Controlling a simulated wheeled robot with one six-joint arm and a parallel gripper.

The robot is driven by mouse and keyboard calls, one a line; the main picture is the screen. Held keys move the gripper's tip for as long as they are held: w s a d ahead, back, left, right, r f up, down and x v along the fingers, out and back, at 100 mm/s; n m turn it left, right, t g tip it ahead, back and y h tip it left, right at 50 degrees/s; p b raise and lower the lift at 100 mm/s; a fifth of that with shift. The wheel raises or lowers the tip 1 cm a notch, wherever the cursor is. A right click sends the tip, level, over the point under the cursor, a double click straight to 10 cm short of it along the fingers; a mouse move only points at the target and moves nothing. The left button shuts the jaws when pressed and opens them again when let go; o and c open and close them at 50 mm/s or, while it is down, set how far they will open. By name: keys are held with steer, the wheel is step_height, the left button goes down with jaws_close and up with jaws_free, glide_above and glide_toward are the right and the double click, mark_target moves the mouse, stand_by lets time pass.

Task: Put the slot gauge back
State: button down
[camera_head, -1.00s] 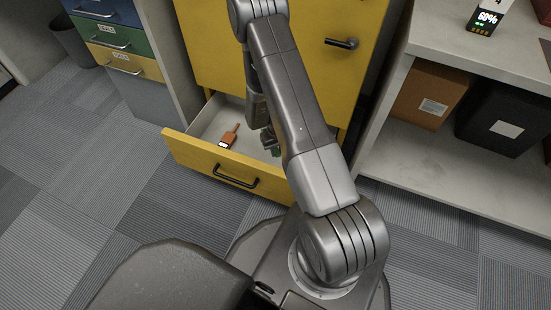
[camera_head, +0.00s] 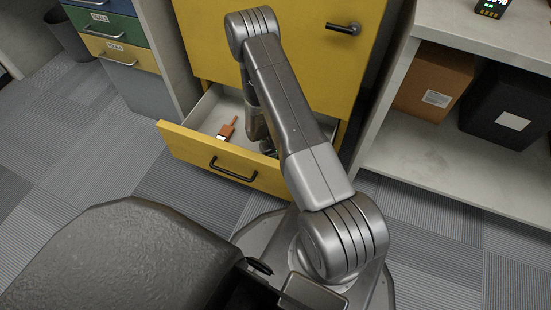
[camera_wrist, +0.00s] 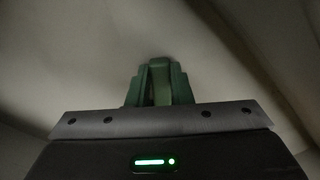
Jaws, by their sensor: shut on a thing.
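My gripper (camera_wrist: 160,100) shows in the wrist view with its green fingers shut on a narrow green piece (camera_wrist: 160,70), which I take to be the slot gauge. Only a small part of this piece shows between the fingers. A pale surface lies beyond them. In the head view my gripper (camera_head: 268,147) is down at the open yellow drawer (camera_head: 192,150), toward its right side, mostly hidden behind my arm. The held piece cannot be made out there.
An orange-brown tool (camera_head: 227,129) with a thin shaft lies in the drawer's left part. A brown box (camera_head: 432,82) and a black box (camera_head: 508,113) stand on the shelf (camera_head: 410,165) at right. A cabinet with coloured drawers (camera_head: 122,53) stands at left. The carpet is clear.

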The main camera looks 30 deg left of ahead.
steer(key=shift+f, duration=0.15)
steer(key=c, duration=1.3)
jaws_free()
step_height(320, 180, up, 12)
steer(key=p, duration=0.4)
steer(key=shift+r, duration=0.2)
steer(key=shift+c, duration=0.5)
